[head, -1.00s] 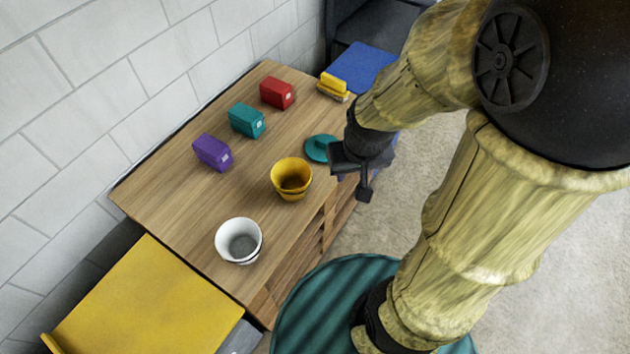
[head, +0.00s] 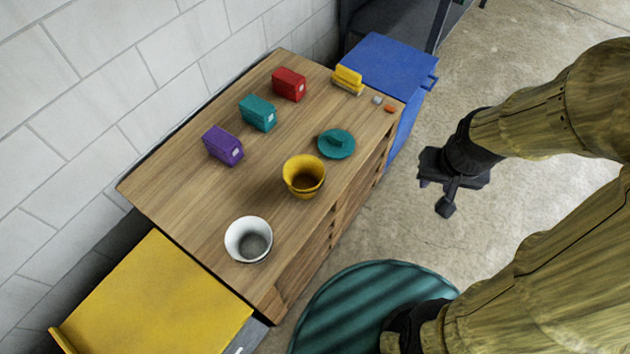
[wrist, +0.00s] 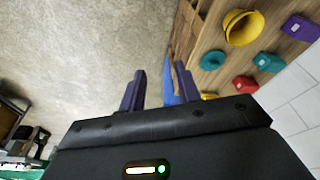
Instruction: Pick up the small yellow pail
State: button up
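The small yellow pail (head: 304,177) stands upright and open-topped on the wooden bench top (head: 190,200), near its front edge. It also shows at the upper right of the wrist view (wrist: 243,27). My gripper (head: 441,198) hangs over the bare floor to the right of the bench, well apart from the pail. In the wrist view its two fingers (wrist: 133,92) stand apart with nothing between them, so it is open and empty.
A white pail (head: 249,240) and a teal lid-like disc (head: 336,143) flank the yellow pail. Purple (head: 223,145), teal (head: 258,113) and red (head: 289,84) boxes line the wall side. A yellow brush-like item (head: 348,79) lies at the far end. A blue bin (head: 390,65) stands beyond.

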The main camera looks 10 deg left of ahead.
dwell(0.3)
jog(key=w+a+f+n+t+y+b, duration=0.1)
jog(key=w+f+n+t+b, duration=0.1)
jog(key=w+f+b, duration=0.5)
jog(key=w+a+f+n+t+b, duration=0.1)
jog(key=w+f+n+t+b, duration=0.15)
jog(key=f+b, duration=0.45)
jog(key=w+a+f+n+y+b, duration=0.4)
jog(key=a+f+y+b, duration=0.6)
jog(key=f, duration=0.4)
jog(key=shift+a+b, duration=0.7)
jog(key=shift+a, duration=0.55)
jog(key=shift+t, duration=0.25)
jog(key=b+x, duration=0.2)
jog(key=x, duration=1)
jog(key=shift+a, duration=0.1)
